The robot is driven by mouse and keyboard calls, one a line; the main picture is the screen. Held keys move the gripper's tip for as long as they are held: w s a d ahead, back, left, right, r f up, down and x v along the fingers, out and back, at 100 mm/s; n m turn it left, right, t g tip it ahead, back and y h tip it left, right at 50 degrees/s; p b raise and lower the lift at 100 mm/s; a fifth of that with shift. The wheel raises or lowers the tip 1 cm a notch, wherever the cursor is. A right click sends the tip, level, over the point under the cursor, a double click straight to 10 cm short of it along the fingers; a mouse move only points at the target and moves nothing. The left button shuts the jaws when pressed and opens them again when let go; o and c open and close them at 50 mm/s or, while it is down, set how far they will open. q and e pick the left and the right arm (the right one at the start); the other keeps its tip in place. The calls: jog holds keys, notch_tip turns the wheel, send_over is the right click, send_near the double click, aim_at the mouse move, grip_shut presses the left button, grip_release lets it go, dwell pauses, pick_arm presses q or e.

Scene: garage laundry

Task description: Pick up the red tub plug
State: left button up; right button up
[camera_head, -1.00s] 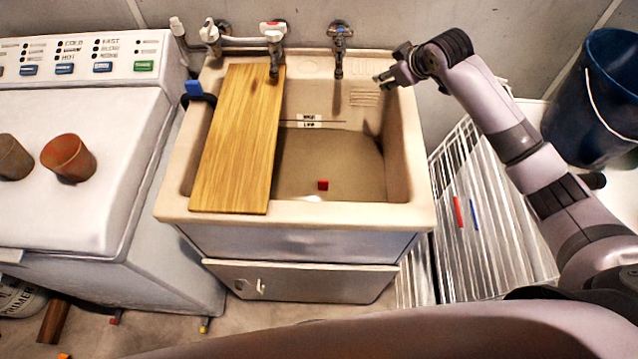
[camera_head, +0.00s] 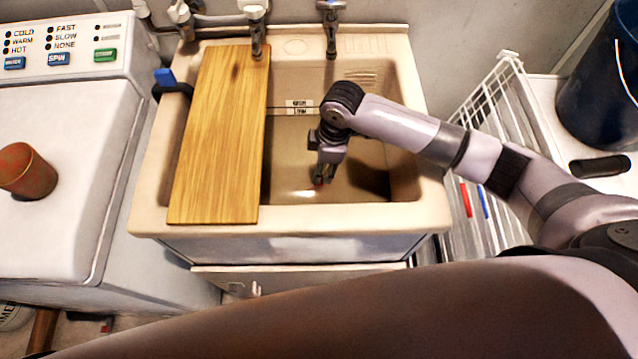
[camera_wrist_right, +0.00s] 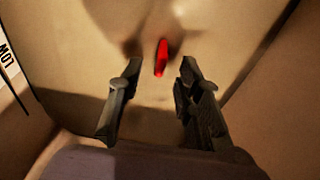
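The red tub plug (camera_wrist_right: 161,57) lies on the floor of the tub, small and bright red. In the head view only a sliver of red (camera_head: 318,181) shows at my right gripper's fingertips; the rest is hidden. My right gripper (camera_head: 322,178) points down into the tub. In the right wrist view the gripper (camera_wrist_right: 158,80) is open, its two dark fingers spread apart. The plug shows between and just beyond the fingertips, with a gap on each side. My left gripper is not in view.
A wooden board (camera_head: 222,130) covers the left part of the utility sink (camera_head: 352,218). Faucets stand at the back wall. A washer with a rust-coloured pot (camera_head: 30,172) is at left. A white wire rack (camera_head: 490,110) and dark blue bucket (camera_head: 600,95) are at right.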

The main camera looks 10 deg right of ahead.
aim_at(315, 188)
notch_tip(315, 188, down, 2)
jog(key=shift+a, duration=0.15)
jog(key=shift+f, duration=0.15)
jog(key=shift+a+f, duration=0.15)
jog(key=shift+f, duration=0.25)
jog(key=f, duration=0.3)
jog(key=shift+a+f, duration=0.4)
jog(key=shift+f, duration=0.25)
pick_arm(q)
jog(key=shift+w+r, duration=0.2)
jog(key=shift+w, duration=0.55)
pick_arm(e)
grip_shut()
